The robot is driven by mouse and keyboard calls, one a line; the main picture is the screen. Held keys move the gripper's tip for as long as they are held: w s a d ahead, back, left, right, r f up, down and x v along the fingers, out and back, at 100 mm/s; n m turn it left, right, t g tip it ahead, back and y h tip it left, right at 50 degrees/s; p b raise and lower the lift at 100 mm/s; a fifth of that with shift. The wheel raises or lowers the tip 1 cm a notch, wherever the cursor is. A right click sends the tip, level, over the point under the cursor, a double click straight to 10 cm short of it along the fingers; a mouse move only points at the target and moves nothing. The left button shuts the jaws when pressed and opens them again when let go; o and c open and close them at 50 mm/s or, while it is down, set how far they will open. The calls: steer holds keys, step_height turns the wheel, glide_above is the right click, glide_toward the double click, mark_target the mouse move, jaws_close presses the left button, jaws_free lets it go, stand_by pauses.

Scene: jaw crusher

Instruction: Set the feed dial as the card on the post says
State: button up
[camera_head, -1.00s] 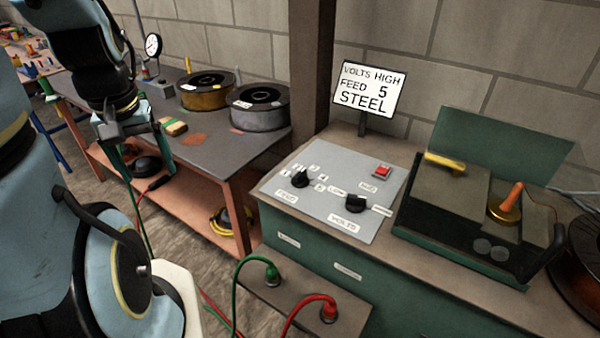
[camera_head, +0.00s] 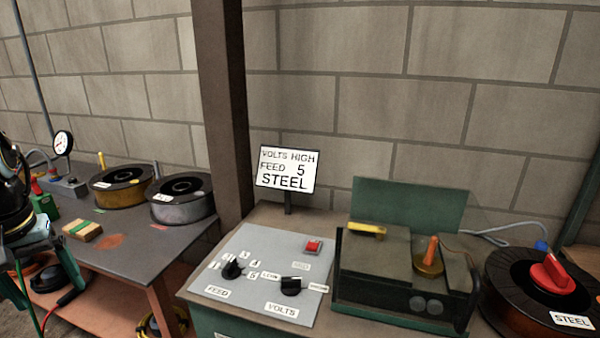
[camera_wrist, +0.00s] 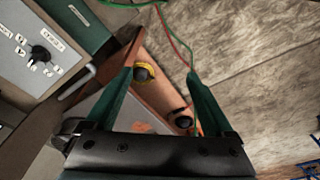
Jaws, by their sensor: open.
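A red button (camera_head: 313,246) is on the panel. An open green wire-feed box (camera_head: 400,320) stands right of it, beside a spool marked STEEL (camera_head: 520,300). Two more spools and a gauge (camera_head: 63,143) are on the left table (camera_head: 130,240).

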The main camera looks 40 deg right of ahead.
stand_by(0.5)
steer(key=n+g+h, duration=0.2)
steer(key=n+g, duration=0.4)
steer(key=n, duration=0.2)
glide_toward(230, 263)
steer(key=shift+t, duration=0.3)
steer(key=p+x, duration=0.1)
steer(key=x, duration=0.7)
steer(key=shift+s+d+f, duration=0.1)
steer(key=shift+s+f, duration=0.15)
steer(key=shift+c, duration=0.3)
steer(key=c, duration=1.3)
